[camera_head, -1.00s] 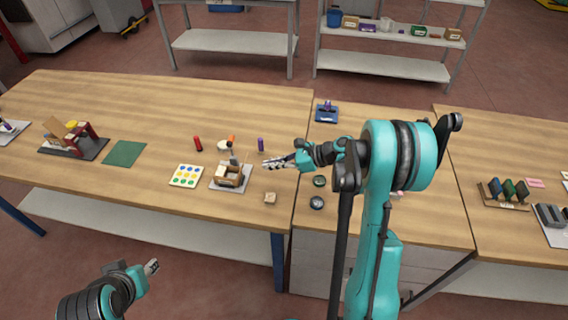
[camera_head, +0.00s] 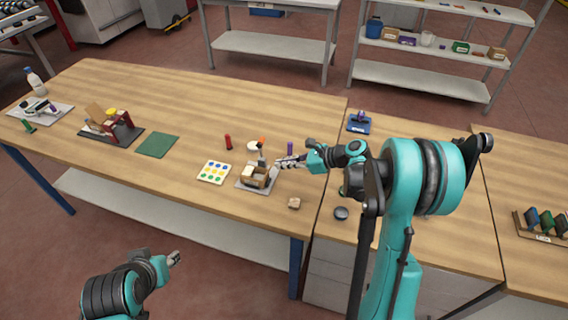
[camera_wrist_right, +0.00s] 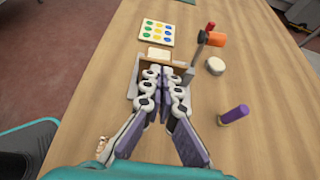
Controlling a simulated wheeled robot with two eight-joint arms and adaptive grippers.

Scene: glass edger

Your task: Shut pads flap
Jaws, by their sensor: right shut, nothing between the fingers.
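A small brown cardboard box (camera_head: 262,183) stands on a grey plate (camera_head: 243,184) on the wooden bench, with a white block at its top. In the right wrist view the white block (camera_wrist_right: 158,53) shows just beyond my fingertips, and a brown panel of the box (camera_wrist_right: 148,72) is partly hidden behind them. I cannot tell clearly how the flap stands. My right gripper (camera_head: 280,163) is shut and empty, its tips at the box's right side; it fills the middle of the wrist view (camera_wrist_right: 166,72). My left gripper (camera_head: 174,258) is away from the bench at lower left; its fingers are too small to judge.
A purple cylinder (camera_wrist_right: 235,114), a white round piece (camera_wrist_right: 215,66) and a red cylinder (camera_head: 228,141) stand near.

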